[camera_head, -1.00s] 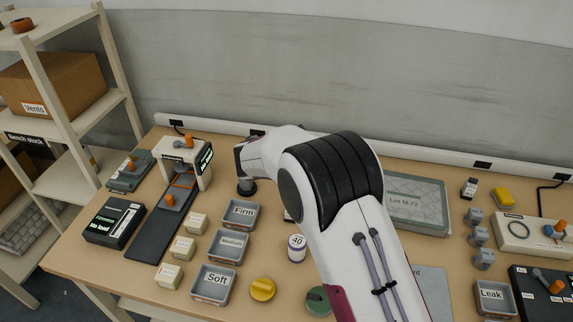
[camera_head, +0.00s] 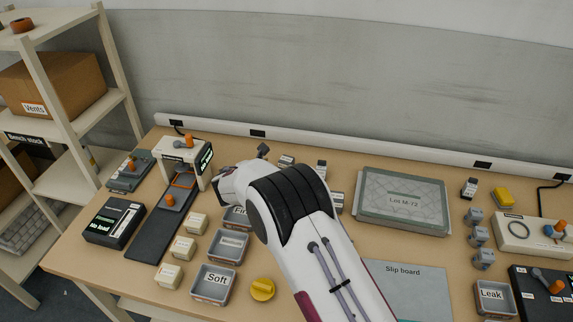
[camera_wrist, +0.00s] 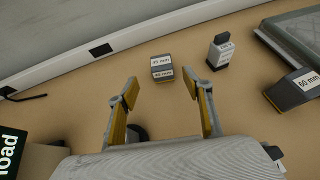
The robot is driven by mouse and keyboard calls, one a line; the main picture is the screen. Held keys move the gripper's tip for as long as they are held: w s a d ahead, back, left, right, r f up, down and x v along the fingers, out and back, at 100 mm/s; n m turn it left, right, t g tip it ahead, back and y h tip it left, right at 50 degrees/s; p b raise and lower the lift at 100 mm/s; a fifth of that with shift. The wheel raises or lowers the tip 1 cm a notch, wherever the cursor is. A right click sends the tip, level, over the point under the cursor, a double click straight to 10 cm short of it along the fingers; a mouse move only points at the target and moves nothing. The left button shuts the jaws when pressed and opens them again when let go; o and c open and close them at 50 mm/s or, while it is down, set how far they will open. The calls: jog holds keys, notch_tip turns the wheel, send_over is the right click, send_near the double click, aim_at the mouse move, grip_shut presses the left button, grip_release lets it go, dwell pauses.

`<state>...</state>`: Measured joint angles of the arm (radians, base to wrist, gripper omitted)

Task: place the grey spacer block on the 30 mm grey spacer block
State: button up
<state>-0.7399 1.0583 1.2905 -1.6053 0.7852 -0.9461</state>
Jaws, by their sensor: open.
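My gripper (camera_wrist: 160,90) is open and empty in the wrist view, with its yellow-padded fingers spread over the bench. Just beyond the fingertips lie two dark grey labelled blocks (camera_wrist: 162,68), seemingly one on the other; the upper label looks like 45 mm, the lower is unclear. They also show small in the head view (camera_head: 286,161). Another grey block (camera_wrist: 293,88), its label reading about 60 mm, is at the right near a flat tray; it shows partly behind my arm in the head view (camera_head: 337,202). I cannot make out a 30 mm label.
A labelled piece with a dark top (camera_wrist: 220,50) stands right of the stack. A dark round thing (camera_wrist: 137,133) lies between my finger bases. The Lot M-72 tray (camera_head: 363,213) is to the right. The Soft bin (camera_head: 212,285) and white-and-orange press (camera_head: 183,155) are left.

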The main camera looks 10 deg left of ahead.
aim_at(286, 161)
jog(key=shift+x, duration=1.15)
jog(key=shift+d+r+x, duration=0.1)
jog(key=shift+x, duration=1.2)
jog(key=shift+d+r+x, duration=0.1)
jog(key=shift+x, duration=1.2)
jog(key=shift+w, duration=0.1)
jog(key=shift+c, duration=0.3)
jog(key=c, duration=1.3)
jog(key=shift+o, duration=0.2)
jog(key=shift+r, duration=0.15)
notch_tip(286, 161, up, 10)
